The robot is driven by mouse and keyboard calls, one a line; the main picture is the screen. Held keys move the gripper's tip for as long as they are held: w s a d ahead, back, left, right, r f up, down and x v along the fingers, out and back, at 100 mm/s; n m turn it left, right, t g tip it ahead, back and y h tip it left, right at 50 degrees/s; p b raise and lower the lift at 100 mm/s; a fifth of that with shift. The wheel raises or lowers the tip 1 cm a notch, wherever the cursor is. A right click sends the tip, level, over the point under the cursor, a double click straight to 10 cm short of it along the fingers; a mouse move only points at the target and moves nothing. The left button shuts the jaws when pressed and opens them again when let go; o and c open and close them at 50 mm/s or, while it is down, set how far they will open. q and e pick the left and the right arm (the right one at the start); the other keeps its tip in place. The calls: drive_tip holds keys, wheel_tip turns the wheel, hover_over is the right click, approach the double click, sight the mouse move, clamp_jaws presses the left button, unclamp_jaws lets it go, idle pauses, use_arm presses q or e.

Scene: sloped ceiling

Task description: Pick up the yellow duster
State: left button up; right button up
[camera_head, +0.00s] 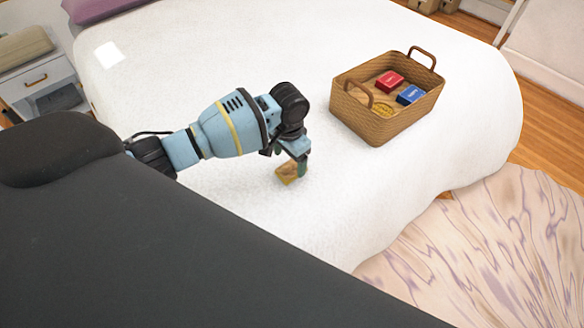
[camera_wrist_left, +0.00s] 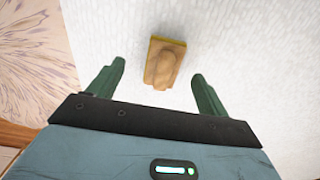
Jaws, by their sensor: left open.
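The yellow duster (camera_head: 288,174) lies on the white bed (camera_head: 240,200), just below my left gripper (camera_head: 294,162) in the head view. In the left wrist view the duster (camera_wrist_left: 163,62) is a small block with a tan wooden handle on top and a yellowish edge. There it shows between and slightly beyond the two green fingertips of my left gripper (camera_wrist_left: 155,80). The gripper is open and the fingers appear apart from the duster. Part of the duster is hidden by a finger in the head view. My right gripper is not in view.
A wicker basket (camera_head: 372,125) with two handles stands on the bed to the right, holding a red box (camera_head: 390,80) and a blue box (camera_head: 410,95). A nightstand (camera_head: 40,85) is at the left. A patterned rug (camera_head: 490,250) lies beyond the bed's edge. The bed around the duster is clear.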

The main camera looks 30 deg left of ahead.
sight(288, 164)
use_arm(q)
drive_tip(key=shift+w+a+f+b, duration=0.15)
drive_tip(key=shift+f+b, duration=0.1)
drive_tip(key=shift+f, duration=1.15)
drive_tip(key=shift+w+a+f+b, duration=0.15)
drive_tip(key=shift+f+b, duration=0.05)
drive_tip(key=shift+f, duration=1.15)
drive_tip(key=c, duration=1.1)
